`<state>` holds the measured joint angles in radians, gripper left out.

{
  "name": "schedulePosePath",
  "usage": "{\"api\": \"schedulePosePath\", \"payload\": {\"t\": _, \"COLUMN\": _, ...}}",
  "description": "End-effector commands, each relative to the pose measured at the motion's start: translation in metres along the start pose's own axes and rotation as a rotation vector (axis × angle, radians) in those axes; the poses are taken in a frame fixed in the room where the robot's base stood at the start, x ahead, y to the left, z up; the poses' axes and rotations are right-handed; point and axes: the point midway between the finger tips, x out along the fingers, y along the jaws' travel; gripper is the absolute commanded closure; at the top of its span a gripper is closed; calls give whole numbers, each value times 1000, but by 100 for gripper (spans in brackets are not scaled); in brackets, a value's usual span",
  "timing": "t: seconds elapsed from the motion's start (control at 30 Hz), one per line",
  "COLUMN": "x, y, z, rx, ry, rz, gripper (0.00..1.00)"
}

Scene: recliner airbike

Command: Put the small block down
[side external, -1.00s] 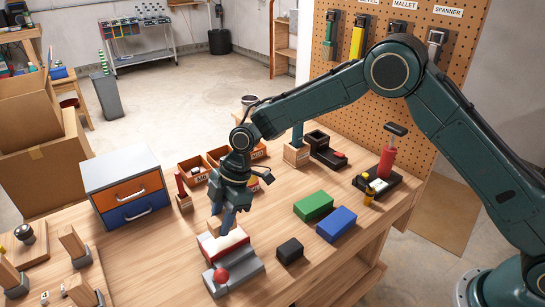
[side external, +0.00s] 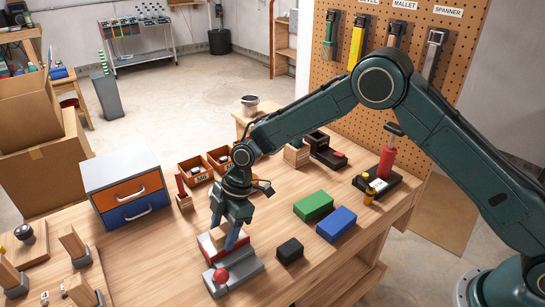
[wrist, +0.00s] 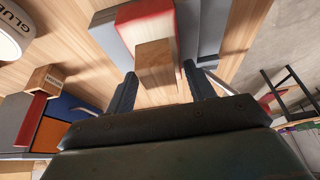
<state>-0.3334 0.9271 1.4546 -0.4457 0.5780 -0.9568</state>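The small wooden block (wrist: 155,64) is between my two fingers in the wrist view, its far end over a red and pale block. In the side view the small block (side external: 219,238) sits low on the red block (side external: 207,247), partly hidden by a finger. The red block lies on a grey stepped fixture (side external: 245,270) with a red ball at its front. My gripper (side external: 227,237) points down around the small block, and it also shows in the wrist view (wrist: 158,80). Narrow gaps show between the block and both fingers, so the gripper looks slightly open.
A black block (side external: 290,251), green block (side external: 314,206) and blue block (side external: 336,224) lie to the right. A drawer cabinet (side external: 125,185) stands to the left. Small bins (side external: 195,171) are behind. Bare tabletop lies left of the fixture.

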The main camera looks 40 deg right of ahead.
Motion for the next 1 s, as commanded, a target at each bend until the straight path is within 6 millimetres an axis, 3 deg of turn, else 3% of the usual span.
{"api": "schedulePosePath", "payload": {"t": 0.47, "x": -11, "y": 0, "z": -1, "rx": 0, "ry": 1, "rz": 2, "gripper": 46}}
{"api": "schedulePosePath", "payload": {"t": 1.0, "x": -90, "y": 1, "z": -1, "rx": 0, "ry": 1, "rz": 4, "gripper": 46}}
